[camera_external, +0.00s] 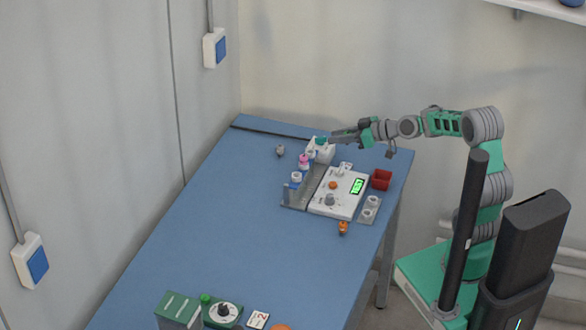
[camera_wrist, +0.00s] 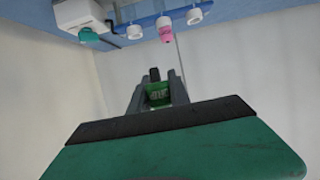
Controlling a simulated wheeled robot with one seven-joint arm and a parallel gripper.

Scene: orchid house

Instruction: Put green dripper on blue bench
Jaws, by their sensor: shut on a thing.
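My gripper (camera_external: 335,137) is above the far end of the blue bench (camera_external: 170,250), by a white device with a teal top (camera_external: 318,154). In the wrist view, my gripper (camera_wrist: 156,92) is shut on a small green thing with a dark tip, which I take as the green dripper (camera_wrist: 158,93). It is held between the two grey fingers, clear of any surface. In the external view the dripper cannot be made out at the fingertips. The blue bench also shows along the top of the wrist view (camera_wrist: 235,9).
A grey rack (camera_external: 303,190) with white and pink-capped pieces stands by a white panel (camera_external: 350,190) with a green display. A red box (camera_external: 381,179) and an orange item (camera_external: 343,227) are nearby. Green boxes (camera_external: 178,310) stand at the near end. The bench's middle and left are clear.

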